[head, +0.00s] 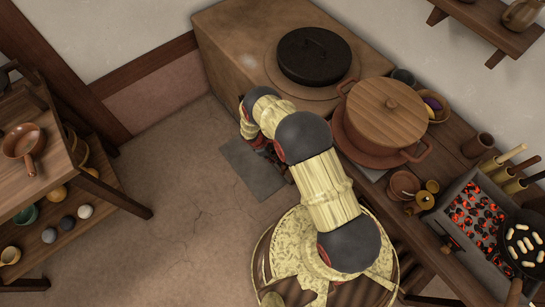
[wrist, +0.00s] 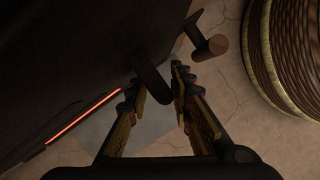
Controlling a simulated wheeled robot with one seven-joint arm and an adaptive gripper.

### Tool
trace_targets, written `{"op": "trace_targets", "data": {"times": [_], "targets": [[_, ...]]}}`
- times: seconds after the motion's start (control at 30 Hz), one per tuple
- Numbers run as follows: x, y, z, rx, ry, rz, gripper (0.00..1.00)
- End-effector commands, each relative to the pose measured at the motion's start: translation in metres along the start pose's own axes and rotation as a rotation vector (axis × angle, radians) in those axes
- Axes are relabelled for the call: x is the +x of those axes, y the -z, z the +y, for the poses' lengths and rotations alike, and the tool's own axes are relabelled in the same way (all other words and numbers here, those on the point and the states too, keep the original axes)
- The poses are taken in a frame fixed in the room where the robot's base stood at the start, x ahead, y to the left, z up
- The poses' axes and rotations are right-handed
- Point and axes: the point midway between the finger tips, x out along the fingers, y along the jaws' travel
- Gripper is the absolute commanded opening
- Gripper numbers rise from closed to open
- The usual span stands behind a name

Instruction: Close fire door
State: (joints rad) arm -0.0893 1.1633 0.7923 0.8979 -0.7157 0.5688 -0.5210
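The dark fire door (wrist: 90,60) fills the upper left of the wrist view. A thin red glowing line runs along its lower edge. A dark rounded handle (wrist: 151,78) juts out from the dark front. My gripper (wrist: 158,84) is open, with one finger on each side of this handle; I cannot tell whether either touches it. In the head view the clay stove (head: 232,50) stands at the back, and my arm reaches down at its front. The arm hides the door and most of the gripper there.
A grey plate (head: 252,168) lies on the floor before the stove. In the wrist view a wood-ended knob (wrist: 210,47) sits just beyond the fingers. A shelf rack (head: 100,190) stands left; a counter with glowing coals (head: 478,215) runs right. The floor between is clear.

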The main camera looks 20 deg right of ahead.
Motion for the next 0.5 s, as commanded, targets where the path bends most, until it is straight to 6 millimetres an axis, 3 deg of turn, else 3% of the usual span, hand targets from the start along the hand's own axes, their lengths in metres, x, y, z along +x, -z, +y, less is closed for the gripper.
{"op": "trace_targets", "data": {"times": [0.37,0.5], "targets": [[-0.0006,0.0013,-0.0011,-0.001,0.001,0.001,0.30],[-0.0094,0.0018,0.0002,-0.001,-0.001,0.002,0.30]]}}
